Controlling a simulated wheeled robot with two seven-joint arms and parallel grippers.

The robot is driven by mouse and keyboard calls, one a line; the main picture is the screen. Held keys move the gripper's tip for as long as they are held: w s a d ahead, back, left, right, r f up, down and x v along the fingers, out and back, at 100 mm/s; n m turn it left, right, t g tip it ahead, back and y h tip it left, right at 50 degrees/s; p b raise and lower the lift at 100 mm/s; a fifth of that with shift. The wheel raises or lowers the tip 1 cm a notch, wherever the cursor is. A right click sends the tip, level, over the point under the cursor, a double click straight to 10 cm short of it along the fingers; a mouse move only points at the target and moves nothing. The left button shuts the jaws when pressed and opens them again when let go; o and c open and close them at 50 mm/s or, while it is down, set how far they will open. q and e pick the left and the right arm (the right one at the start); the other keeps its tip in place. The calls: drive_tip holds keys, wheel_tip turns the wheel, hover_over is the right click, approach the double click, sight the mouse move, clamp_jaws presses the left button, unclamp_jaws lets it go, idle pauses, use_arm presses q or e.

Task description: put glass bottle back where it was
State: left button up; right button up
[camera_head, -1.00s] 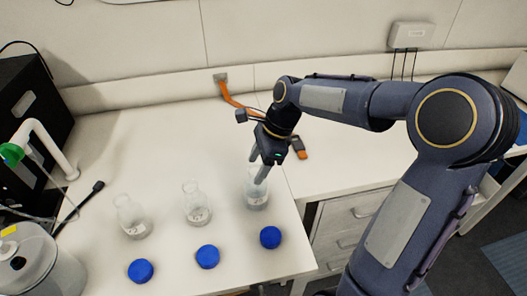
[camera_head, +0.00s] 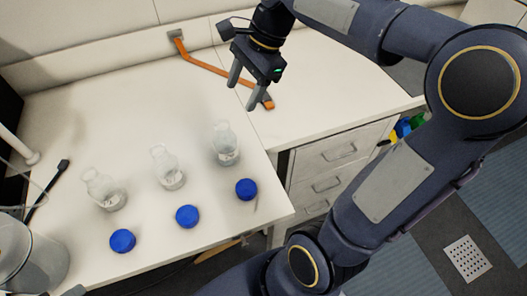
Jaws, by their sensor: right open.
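Three clear glass bottles stand upright in a slanting row on the white table: a left bottle (camera_head: 105,190), a middle bottle (camera_head: 167,167) and a right bottle (camera_head: 225,145). A blue cap lies in front of each: left cap (camera_head: 122,241), middle cap (camera_head: 187,216) and right cap (camera_head: 246,189). My right gripper (camera_head: 240,98) is open and empty. It is above and behind the right bottle, apart from it, with its fingers pointing down. My left gripper is not in view.
An orange strap-like thing (camera_head: 205,66) lies along the back of the table (camera_head: 90,130). A glass vessel (camera_head: 30,262) stands at the lower left, near a black-tipped cable (camera_head: 62,166). A drawer unit (camera_head: 335,165) is under the table's right part.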

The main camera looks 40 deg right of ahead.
drive_tip(key=s+a+f+n+t, duration=0.2)
drive_tip(key=s+f+n, duration=0.2)
drive_tip(key=s+n, duration=0.4)
drive_tip(key=s+a+f+n+t, duration=0.1)
drive_tip(key=s+a+f+n, duration=0.2)
drive_tip(key=s+f+n, duration=0.2)
drive_tip(key=s+n, duration=0.3)
drive_tip(key=shift+s+a+t, duration=0.15)
drive_tip(key=shift+a+t, duration=0.05)
drive_tip(key=shift+t, duration=0.2)
